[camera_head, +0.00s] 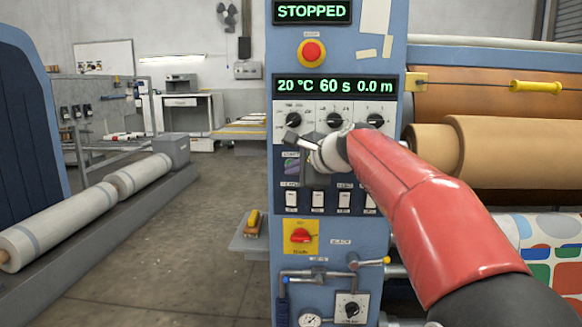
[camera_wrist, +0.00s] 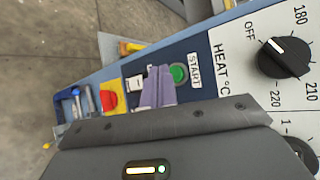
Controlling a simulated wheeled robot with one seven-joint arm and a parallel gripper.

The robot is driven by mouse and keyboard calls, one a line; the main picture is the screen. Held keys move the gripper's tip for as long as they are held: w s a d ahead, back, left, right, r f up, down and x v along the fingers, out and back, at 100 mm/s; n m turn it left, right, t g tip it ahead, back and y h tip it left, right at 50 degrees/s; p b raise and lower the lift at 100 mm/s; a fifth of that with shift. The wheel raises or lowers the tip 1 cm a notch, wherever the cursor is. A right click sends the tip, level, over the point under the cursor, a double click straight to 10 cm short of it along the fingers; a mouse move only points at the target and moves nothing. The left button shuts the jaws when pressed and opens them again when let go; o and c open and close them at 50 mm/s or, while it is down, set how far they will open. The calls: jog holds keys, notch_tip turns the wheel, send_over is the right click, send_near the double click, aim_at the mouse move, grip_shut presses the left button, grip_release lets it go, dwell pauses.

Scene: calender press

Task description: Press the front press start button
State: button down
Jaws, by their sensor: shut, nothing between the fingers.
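The green start button (camera_wrist: 178,74) shows in the wrist view beside a white START label (camera_wrist: 194,71) on the blue press panel. My gripper (camera_wrist: 157,88) is shut, with its purple-grey fingers empty. The fingertips overlap the area just left of the button in the wrist view; I cannot tell whether they touch the panel. In the head view my gripper (camera_head: 292,166) is at the left of the panel, below the heat dial (camera_head: 292,120), and mostly hides the button.
A red emergency button (camera_head: 312,51) sits high on the press column. Dials and white rocker switches (camera_head: 317,200) surround the button area. A red rotary switch (camera_head: 301,236) is lower down.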

jog(key=shift+w, duration=0.15)
dwell(0.5)
jog(key=shift+w+p, duration=0.3)
jog(key=shift+p, duration=0.1)
